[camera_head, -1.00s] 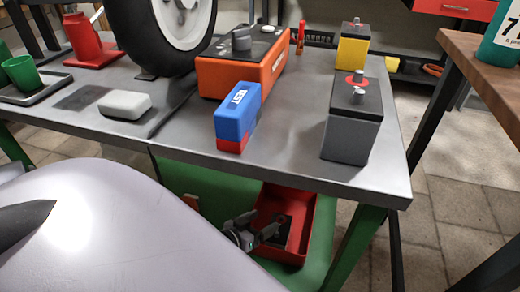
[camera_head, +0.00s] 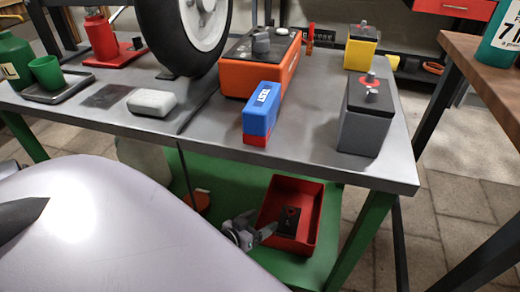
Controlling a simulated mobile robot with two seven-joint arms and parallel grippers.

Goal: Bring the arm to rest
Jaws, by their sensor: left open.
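My left gripper (camera_head: 258,225) is low, under the worktable top, at the left side of a red open tray (camera_head: 312,232) on the green lower shelf. Its fingers are apart and nothing shows between them. A small dark object (camera_head: 289,222) lies inside the tray, just to the right of the fingers and apart from them. Most of my left arm is hidden behind my own pale body. My right gripper is not in view.
The grey worktable (camera_head: 215,135) stands above the gripper. On it are a blue-and-red box (camera_head: 262,110), an orange charger-like box (camera_head: 240,80), a grey battery (camera_head: 362,125), a yellow battery (camera_head: 361,52) and a wheel (camera_head: 175,35). Green shelf (camera_head: 235,190) left of the tray is mostly bare.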

